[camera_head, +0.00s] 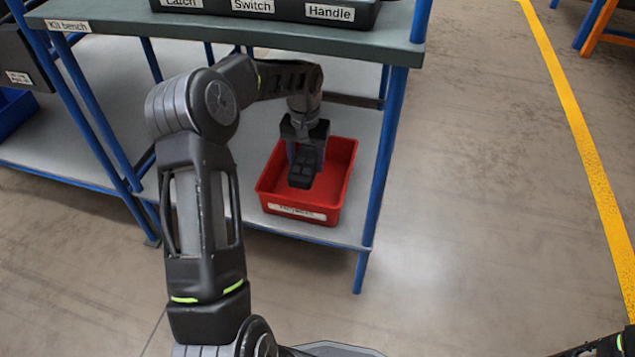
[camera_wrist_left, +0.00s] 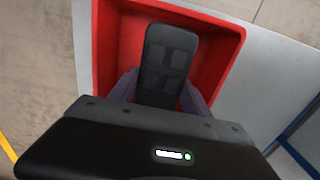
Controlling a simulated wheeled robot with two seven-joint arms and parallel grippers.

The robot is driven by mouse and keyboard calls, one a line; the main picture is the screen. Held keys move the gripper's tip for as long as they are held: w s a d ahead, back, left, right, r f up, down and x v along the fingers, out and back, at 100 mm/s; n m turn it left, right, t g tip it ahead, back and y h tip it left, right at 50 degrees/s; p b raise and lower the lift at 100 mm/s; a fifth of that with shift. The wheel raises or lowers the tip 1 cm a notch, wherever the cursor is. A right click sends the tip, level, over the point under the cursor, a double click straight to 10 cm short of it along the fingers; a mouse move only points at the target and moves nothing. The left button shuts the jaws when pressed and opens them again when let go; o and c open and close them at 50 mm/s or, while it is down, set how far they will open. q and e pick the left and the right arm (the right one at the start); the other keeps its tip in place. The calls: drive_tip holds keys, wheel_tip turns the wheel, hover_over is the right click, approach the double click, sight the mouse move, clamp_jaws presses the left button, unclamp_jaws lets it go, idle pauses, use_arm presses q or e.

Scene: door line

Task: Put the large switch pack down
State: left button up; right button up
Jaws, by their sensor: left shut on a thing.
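The large switch pack (camera_head: 303,172) is a black block with several square buttons. My left gripper (camera_head: 304,152) is shut on it and holds it over or inside the red bin (camera_head: 345,165). In the left wrist view the switch pack (camera_wrist_left: 165,65) stands between the two fingers (camera_wrist_left: 158,90), with the red bin (camera_wrist_left: 225,40) around it. I cannot tell whether the pack touches the bin floor. Part of my right arm (camera_head: 605,345) shows at the lower right corner of the head view; its gripper is not seen.
The red bin stands on the lower grey shelf (camera_head: 225,100) of the kit bench (camera_head: 375,45), near a blue post (camera_head: 383,160). Above is a black tray (camera_head: 290,15) with labelled compartments. A blue bin (camera_head: 15,110) is at the left. The floor to the right is clear, with a yellow line (camera_head: 580,130).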

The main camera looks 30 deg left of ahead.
use_arm(q)
drive_tip(key=shift+r, duration=0.1)
drive_tip(key=b, duration=0.2)
hover_over(307, 195)
drive_tip(key=shift+f, duration=2.5)
wheel_tip(307, 195, down, 4)
drive_tip(key=b, duration=0.2)
drive_tip(key=shift+f+b, duration=0.2)
drive_tip(key=shift+b, duration=0.1)
drive_tip(key=shift+f, duration=0.3)
